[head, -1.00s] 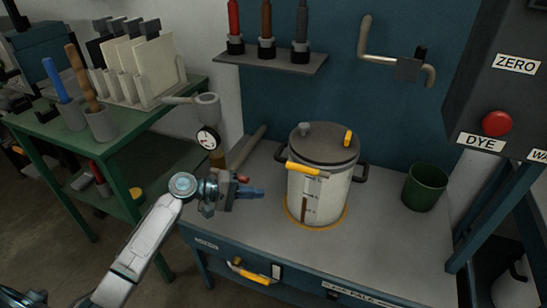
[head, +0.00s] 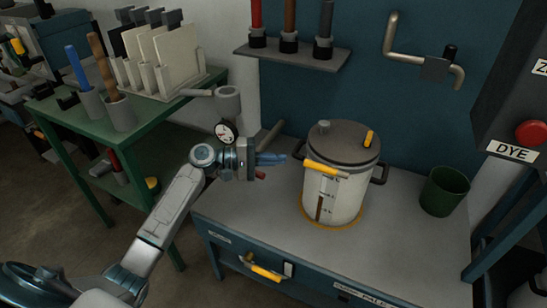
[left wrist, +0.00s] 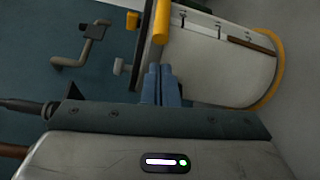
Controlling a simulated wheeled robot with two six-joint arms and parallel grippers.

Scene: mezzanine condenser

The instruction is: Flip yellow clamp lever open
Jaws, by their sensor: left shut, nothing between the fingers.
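A pale pot (head: 336,195) with a dark lid (head: 343,143) stands on the grey bench. A yellow clamp lever (head: 322,168) lies across the pot's upper front, just under the lid's edge. It also shows near the top of the left wrist view (left wrist: 162,20). A smaller yellow piece (head: 369,139) stands on the right side of the lid. My left gripper (head: 284,158) is shut and empty, left of the pot near lid height and apart from the lever. Its blue fingers show in the left wrist view (left wrist: 160,85). My right gripper is not in view.
A green cup (head: 444,192) stands right of the pot. A pressure gauge (head: 226,133) is behind my left wrist. A tool shelf (head: 292,56) and bent pipe (head: 433,67) are on the wall. A yellow-handled drawer (head: 264,272) is below. The bench front is clear.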

